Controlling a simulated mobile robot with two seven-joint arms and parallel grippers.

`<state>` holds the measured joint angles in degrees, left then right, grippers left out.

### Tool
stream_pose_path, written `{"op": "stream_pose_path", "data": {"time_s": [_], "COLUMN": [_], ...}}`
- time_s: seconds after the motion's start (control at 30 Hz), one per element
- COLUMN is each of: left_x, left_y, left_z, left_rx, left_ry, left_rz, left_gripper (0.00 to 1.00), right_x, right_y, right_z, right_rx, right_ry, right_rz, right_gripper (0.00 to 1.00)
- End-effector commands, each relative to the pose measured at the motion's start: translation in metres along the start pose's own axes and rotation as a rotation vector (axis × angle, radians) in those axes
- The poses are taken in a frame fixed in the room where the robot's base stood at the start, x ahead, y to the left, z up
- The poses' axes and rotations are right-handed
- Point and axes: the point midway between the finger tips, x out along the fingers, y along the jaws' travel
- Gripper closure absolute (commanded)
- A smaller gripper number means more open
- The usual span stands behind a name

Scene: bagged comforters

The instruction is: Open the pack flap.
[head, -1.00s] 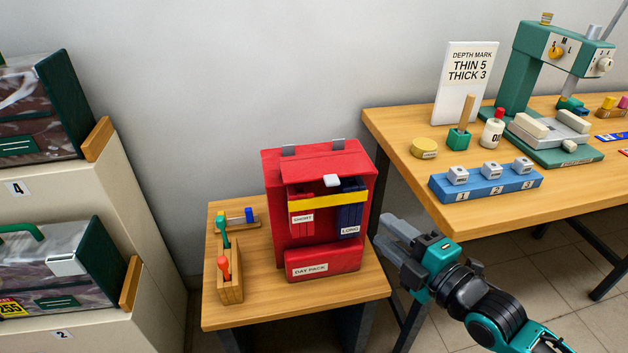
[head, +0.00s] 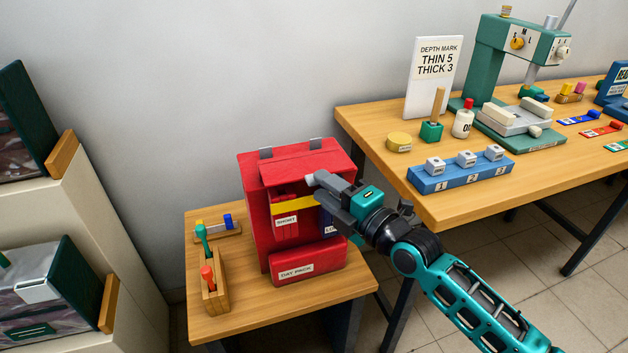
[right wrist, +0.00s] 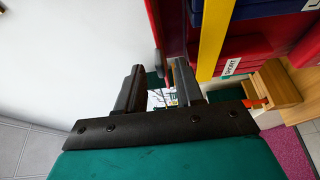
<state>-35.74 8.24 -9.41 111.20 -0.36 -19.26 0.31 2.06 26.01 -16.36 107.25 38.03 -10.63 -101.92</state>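The red day pack (head: 308,262) stands upright on a small wooden table. Its red top flap (head: 300,163) hangs from two grey hinges at the back and lies over the top. A pale tab (head: 310,180) at the flap's front edge is partly hidden by my right gripper (head: 322,190), which is at the pack's front right. In the right wrist view, my right gripper (right wrist: 158,70) has its fingers apart, with a grey piece, apparently the tab (right wrist: 158,60), between or just beyond the tips. Contact cannot be told. My left gripper is out of view.
A wooden holder (head: 215,300) with green and red handled tools stands left of the pack. The larger table (head: 470,210), with a blue numbered block (head: 461,175) and a green press (head: 489,60), is close on the right. Cream shelving (head: 100,215) stands at left.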

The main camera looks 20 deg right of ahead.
Motion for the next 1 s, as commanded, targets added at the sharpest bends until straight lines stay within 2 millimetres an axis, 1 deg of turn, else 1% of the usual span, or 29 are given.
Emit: {"op": "stream_pose_path", "data": {"time_s": [0.03, 0.1, 0.23, 0.4, 0.63, 1.0], "left_x": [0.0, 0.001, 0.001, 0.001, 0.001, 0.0], "left_y": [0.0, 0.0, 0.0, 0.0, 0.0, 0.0], "left_z": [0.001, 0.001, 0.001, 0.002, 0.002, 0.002], "left_rx": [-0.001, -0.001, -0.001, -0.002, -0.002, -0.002], "left_ry": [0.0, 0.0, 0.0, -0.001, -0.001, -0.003], "left_rz": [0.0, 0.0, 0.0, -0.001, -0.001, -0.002], "left_gripper": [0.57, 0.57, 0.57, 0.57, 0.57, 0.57], "right_x": [0.009, 0.019, 0.031, 0.037, 0.036, 0.036], "right_y": [0.001, 0.0, 0.0, 0.0, 0.0, 0.0], "right_z": [0.0, -0.001, -0.001, -0.001, -0.001, -0.001], "right_rx": [0.003, 0.003, 0.003, 0.001, 0.001, 0.001], "right_ry": [0.0, 0.001, 0.001, 0.001, 0.001, 0.001], "right_rz": [0.002, 0.001, 0.001, -0.001, -0.001, -0.001], "right_gripper": [0.64, 0.64, 0.64, 0.64, 0.65, 1.0]}}
